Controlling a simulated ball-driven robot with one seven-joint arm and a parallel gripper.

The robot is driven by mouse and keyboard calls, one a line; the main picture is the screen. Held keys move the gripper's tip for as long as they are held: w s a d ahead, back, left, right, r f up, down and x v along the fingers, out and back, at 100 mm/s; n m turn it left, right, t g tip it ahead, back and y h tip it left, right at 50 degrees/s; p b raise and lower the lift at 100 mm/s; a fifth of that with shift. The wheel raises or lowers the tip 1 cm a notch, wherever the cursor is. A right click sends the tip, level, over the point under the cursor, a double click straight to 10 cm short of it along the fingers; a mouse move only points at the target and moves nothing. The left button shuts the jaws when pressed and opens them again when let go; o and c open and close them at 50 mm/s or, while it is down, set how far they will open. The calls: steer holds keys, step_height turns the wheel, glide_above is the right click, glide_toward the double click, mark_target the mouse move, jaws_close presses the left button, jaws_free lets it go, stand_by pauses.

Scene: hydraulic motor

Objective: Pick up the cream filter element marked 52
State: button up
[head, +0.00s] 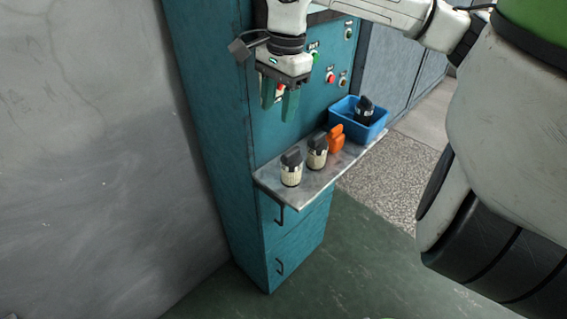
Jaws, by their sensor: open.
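Two cream filter elements with dark tops stand upright on the narrow shelf (318,186). One filter element (291,177) is near the shelf's near end. The other filter element (317,160) stands just behind it to the right. Their markings are too small to read, so I cannot tell which is marked 52. My gripper (280,101) points down with its green fingers apart and empty. It appears above the near filter element in the picture, clear of it.
An orange object (336,139) stands beyond the filter elements. A blue bin (359,129) with a dark-topped item (365,106) sits at the shelf's far end. The teal cabinet (222,130), with buttons on its panel, rises behind the shelf. Open floor lies in front.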

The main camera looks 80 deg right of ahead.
steer(key=s+d+g, duration=0.1)
steer(key=s+d, duration=0.1)
steer(key=s, duration=0.1)
steer(key=p, duration=0.1)
glide_above(292, 150)
steer(key=shift+h, duration=0.3)
step_height(292, 150, down, 5)
steer(key=shift+d+f, duration=0.1)
steer(key=shift+f, duration=0.05)
steer(key=shift+a+f+p, duration=0.2)
steer(key=shift+f+p, duration=1)
steer(key=shift+f, duration=1.7)
jaws_close()
